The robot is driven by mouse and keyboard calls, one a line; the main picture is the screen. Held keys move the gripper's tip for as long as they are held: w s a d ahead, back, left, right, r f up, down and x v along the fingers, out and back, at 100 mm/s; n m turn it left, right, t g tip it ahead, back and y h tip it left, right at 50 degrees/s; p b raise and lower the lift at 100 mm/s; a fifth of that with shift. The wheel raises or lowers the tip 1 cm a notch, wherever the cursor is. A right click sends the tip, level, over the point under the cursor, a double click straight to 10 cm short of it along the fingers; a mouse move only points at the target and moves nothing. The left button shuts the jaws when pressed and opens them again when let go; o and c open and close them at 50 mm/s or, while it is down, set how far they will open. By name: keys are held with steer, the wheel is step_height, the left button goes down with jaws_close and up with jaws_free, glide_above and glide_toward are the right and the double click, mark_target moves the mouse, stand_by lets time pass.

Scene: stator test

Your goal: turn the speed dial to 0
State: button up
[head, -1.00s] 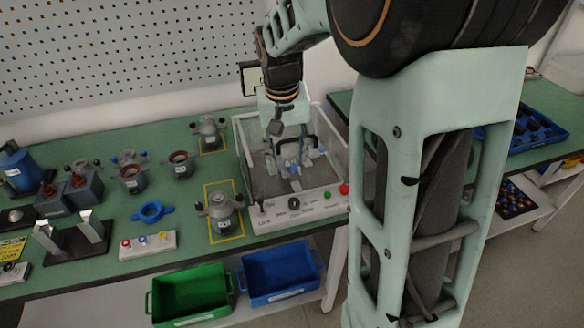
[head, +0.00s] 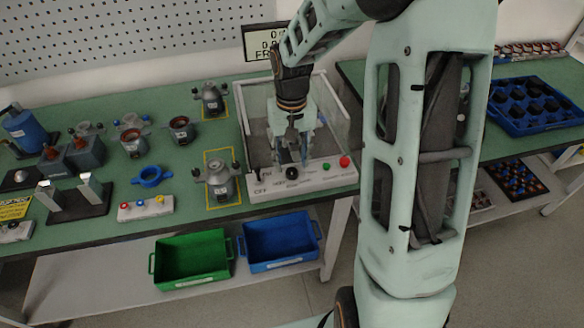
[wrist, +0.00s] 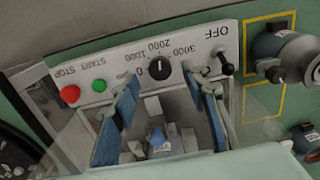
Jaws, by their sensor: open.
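The speed dial (wrist: 160,70) is a small black round knob on the white control panel (wrist: 215,48). Its marks, upside down in the wrist view, read 0, 1000, 2000 and 3000. In the head view the dial (head: 292,173) sits on the panel's front face. My gripper (wrist: 165,88) is open, with one blue-grey finger on each side of the dial in the picture. Nothing is between the fingers. In the head view my gripper (head: 296,152) hangs just above and behind the dial.
A red STOP button (wrist: 70,94) and green START button (wrist: 99,86) are left of the dial in the wrist view. A black OFF switch (wrist: 225,64) is right of it. Clear guard walls (head: 337,107) surround the station. A grey motor (head: 219,181) stands left of the panel.

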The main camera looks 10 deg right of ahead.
mark_target(292, 172)
steer(key=shift+f, duration=1.65)
jaws_close()
